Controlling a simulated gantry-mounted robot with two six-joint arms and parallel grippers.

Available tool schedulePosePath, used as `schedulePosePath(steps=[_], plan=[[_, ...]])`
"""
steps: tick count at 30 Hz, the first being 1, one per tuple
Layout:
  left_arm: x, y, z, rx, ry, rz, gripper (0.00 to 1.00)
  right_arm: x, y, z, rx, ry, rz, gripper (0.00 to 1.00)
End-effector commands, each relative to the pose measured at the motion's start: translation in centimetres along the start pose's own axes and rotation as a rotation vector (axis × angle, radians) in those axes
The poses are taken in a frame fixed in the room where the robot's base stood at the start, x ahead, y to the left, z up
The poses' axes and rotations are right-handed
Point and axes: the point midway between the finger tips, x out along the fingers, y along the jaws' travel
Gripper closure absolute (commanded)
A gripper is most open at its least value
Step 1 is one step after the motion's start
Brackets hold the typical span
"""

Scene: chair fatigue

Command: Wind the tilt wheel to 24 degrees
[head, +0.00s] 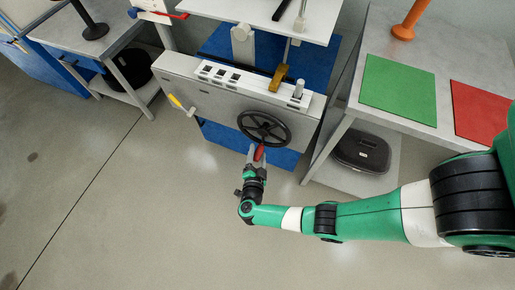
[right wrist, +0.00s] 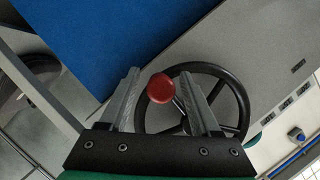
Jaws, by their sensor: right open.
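The tilt wheel is a black spoked handwheel (head: 264,127) on the front of a grey machine panel (head: 215,97). It has a red knob (head: 259,153) at its lower rim. In the right wrist view the wheel (right wrist: 238,88) lies behind the red knob (right wrist: 161,88). My right gripper (head: 257,156) is at the knob, with its two fingers open on either side of it. My left gripper is not in view. No readable angle scale shows.
A yellow-handled lever (head: 181,104) sticks out at the panel's left. Above are a white strip with dark switches (head: 222,75) and a mustard-coloured lever (head: 278,77). A grey bench at right bears a green mat (head: 399,90) and a red mat (head: 484,112). The floor in front is clear.

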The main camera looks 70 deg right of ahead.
Motion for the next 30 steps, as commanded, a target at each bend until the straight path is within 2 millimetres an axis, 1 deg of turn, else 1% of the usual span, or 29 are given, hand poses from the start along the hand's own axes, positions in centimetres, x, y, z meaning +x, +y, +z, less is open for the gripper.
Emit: schedulePosePath(steps=[4, 5, 6, 8, 9, 15, 30], plan=[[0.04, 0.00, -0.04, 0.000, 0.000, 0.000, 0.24, -0.03, -0.04, -0.02, 0.000, 0.000, 0.000, 0.36], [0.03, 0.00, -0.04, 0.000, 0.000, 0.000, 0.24, -0.04, -0.04, -0.02, 0.000, 0.000, 0.000, 0.40], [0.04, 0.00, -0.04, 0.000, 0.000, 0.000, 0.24, -0.04, -0.04, -0.02, 0.001, 0.000, 0.000, 0.47], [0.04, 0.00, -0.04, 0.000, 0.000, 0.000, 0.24, -0.05, -0.04, -0.02, 0.001, 0.000, 0.000, 0.58], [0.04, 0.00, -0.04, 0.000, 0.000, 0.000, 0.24, -0.05, -0.04, -0.02, 0.001, 0.000, 0.000, 0.65], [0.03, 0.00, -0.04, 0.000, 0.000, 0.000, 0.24, -0.06, -0.04, -0.01, 0.001, 0.000, 0.000, 1.00], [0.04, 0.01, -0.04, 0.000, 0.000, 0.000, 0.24, -0.07, -0.05, -0.02, 0.001, 0.000, 0.000, 1.00]])
